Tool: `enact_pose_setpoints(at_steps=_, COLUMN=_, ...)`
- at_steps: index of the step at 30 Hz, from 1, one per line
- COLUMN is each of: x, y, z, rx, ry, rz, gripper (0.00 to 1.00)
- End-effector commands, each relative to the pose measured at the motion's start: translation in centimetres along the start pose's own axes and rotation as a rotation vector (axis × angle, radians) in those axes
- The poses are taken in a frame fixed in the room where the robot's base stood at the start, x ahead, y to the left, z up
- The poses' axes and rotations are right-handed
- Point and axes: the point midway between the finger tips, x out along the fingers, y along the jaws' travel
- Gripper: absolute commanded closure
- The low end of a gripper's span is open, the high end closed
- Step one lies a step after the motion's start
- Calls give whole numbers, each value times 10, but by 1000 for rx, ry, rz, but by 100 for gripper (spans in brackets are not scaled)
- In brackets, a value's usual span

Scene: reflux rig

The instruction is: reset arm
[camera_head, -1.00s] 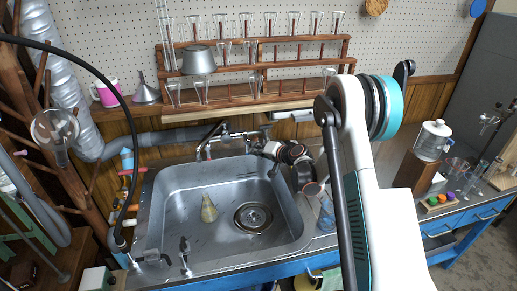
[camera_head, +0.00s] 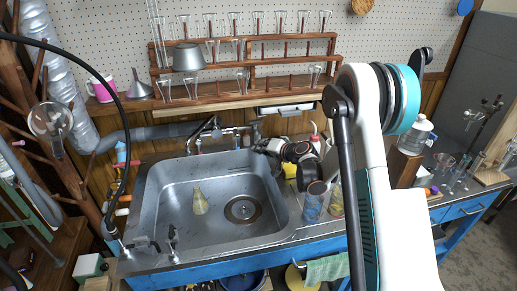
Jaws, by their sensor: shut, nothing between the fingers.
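My arm's large white link with a teal band (camera_head: 403,98) stands upright right of centre and fills much of the view. Behind it, my black-and-white wrist reaches left over the sink's right rear corner. My gripper (camera_head: 265,147) is small and dark at its end, near the faucet (camera_head: 214,138). It is shut and empty, and its fingertips are hard to make out. A conical flask (camera_head: 199,202) with yellowish contents stands in the metal sink (camera_head: 160,225), left of the drain and apart from my gripper.
Glass beakers (camera_head: 312,210) stand on the counter right of the sink, close below my wrist. A wooden rack (camera_head: 250,95) of glassware is on the back wall. A lidded glass jar (camera_head: 422,128) stands right of my arm. A black hose (camera_head: 122,120) arches at left. The space above the sink's left side is open.

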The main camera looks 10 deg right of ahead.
Motion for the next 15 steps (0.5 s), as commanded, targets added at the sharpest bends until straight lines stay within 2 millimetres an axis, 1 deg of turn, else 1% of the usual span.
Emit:
enact_pose_setpoints(at_steps=5, x=-10, y=-13, z=-1, rx=-11, ry=-8, rz=10, gripper=100)
enact_pose_setpoints(at_steps=8, x=-22, y=-30, z=-3, rx=-34, ry=-23, rz=30, gripper=100)
enact_pose_setpoints(at_steps=11, x=-41, y=-53, z=-3, rx=-68, ry=-45, rz=61, gripper=100)
enact_pose_setpoints(at_steps=15, x=-72, y=-84, z=2, rx=-120, ry=-79, rz=110, gripper=100)
